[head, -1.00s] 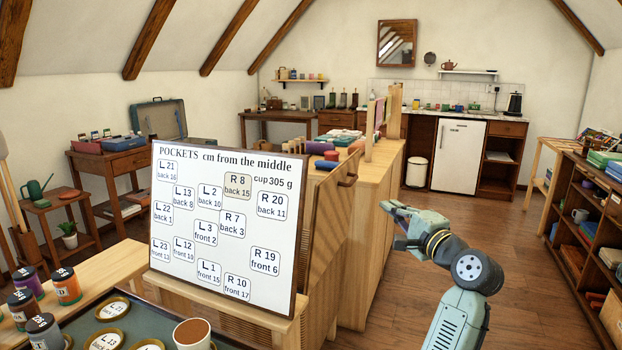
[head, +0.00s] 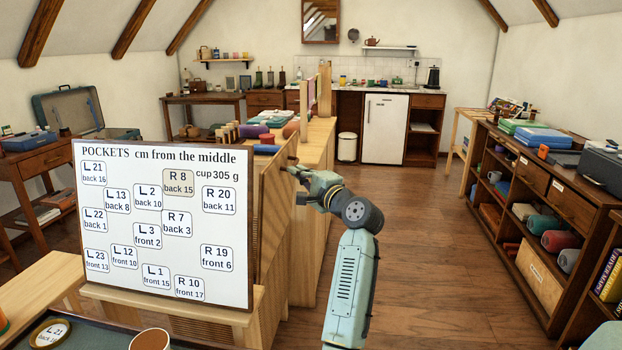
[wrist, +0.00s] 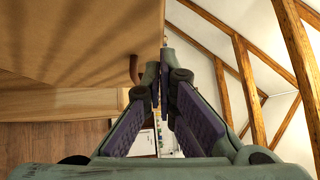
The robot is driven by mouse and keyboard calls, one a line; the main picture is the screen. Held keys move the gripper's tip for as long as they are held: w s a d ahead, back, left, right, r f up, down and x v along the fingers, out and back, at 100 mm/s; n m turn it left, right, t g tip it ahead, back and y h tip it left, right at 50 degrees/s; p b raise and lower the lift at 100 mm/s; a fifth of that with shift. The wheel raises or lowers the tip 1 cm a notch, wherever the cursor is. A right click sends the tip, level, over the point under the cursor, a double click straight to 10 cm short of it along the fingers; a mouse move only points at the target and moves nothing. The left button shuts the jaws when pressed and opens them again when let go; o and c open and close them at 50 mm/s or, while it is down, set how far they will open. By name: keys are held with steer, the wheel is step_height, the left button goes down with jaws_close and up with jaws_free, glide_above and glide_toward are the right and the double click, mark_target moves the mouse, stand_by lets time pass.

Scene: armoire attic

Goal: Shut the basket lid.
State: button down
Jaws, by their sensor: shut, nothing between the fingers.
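A raised brown panel (head: 268,225) with a handle (head: 290,160) stands behind the white pocket board; it looks like the basket lid, held up. A woven strip (head: 200,328) under the board may be the basket's side; the board hides most of it. My gripper (head: 295,170) is shut and empty, close to the panel's upper right edge by the handle. In the wrist view the panel (wrist: 75,45) fills the upper left and the handle (wrist: 134,68) is just left of my fingertips (wrist: 164,55). I cannot tell whether they touch.
The white board (head: 165,225) stands at front left above a dark tray with a cup (head: 151,340). A long wooden counter (head: 315,200) lies behind the panel. A brown shelf unit (head: 550,210) lines the right. The floor (head: 430,250) between is open.

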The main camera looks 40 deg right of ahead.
mark_target(273, 164)
steer(key=shift+w+a+r+p, duration=0.2)
steer(key=shift+w+a+p, duration=0.15)
steer(key=shift+w+a, duration=1)
steer(key=shift+w+a+r, duration=0.15)
steer(key=shift+w, duration=0.1)
steer(key=w+a+n+g+p, duration=0.2)
steer(key=w+a+p, duration=0.4)
steer(key=w, duration=0.1)
steer(key=shift+r, duration=0.3)
